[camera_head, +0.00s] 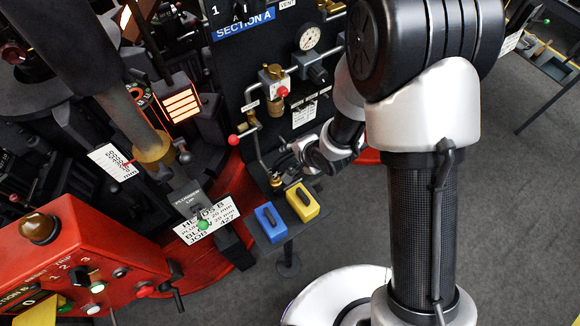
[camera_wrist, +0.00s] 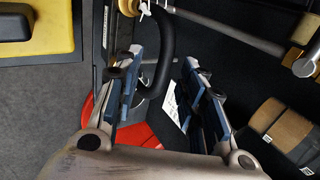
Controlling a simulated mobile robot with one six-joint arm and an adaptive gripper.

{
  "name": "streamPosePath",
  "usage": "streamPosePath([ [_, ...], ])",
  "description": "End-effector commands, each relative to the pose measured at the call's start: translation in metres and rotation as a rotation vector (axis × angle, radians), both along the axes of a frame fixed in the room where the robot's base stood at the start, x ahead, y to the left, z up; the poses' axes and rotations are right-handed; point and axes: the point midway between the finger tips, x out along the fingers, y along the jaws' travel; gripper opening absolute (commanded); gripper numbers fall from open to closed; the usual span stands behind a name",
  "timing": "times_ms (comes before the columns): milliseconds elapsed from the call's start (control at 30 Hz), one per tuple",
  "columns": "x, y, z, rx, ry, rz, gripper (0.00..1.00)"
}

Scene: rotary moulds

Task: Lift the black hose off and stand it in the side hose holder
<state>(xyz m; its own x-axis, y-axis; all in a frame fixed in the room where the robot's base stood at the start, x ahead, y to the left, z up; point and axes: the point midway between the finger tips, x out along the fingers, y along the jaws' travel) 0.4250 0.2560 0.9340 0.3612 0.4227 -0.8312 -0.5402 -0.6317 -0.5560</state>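The black hose (camera_wrist: 166,55) shows in the wrist view as a curved dark tube. Its top is near a brass fitting (camera_wrist: 125,40), and it bends down between my fingers, closer to the left one. My gripper (camera_wrist: 162,62) is open, its blue-padded fingers apart, with a gap between the hose and the right finger. In the head view my gripper (camera_head: 284,168) is small and partly hidden by my wrist, in front of the dark Section A panel (camera_head: 240,75). I cannot make out the hose there, and I cannot identify the side hose holder in either view.
A small shelf below my gripper carries a yellow block (camera_head: 302,202) and a blue block (camera_head: 270,222). A red-knobbed lever (camera_head: 234,140) and a valve with a gauge (camera_head: 310,38) are close by. A red control box (camera_head: 75,260) stands at lower left.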

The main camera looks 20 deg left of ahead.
Motion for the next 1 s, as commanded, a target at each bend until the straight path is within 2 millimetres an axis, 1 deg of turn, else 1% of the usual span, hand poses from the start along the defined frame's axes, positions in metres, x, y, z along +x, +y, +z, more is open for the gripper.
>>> streamPosePath([
  [33, 0.004, 0.005, -0.01, 0.001, -0.001, 0.002, 0.37],
  [200, 0.012, 0.015, -0.026, -0.001, 0.0, 0.002, 0.37],
  [500, 0.015, 0.017, -0.028, 0.0, 0.0, 0.001, 0.37],
  [1000, 0.014, 0.017, -0.028, 0.0, 0.0, 0.001, 0.04],
])
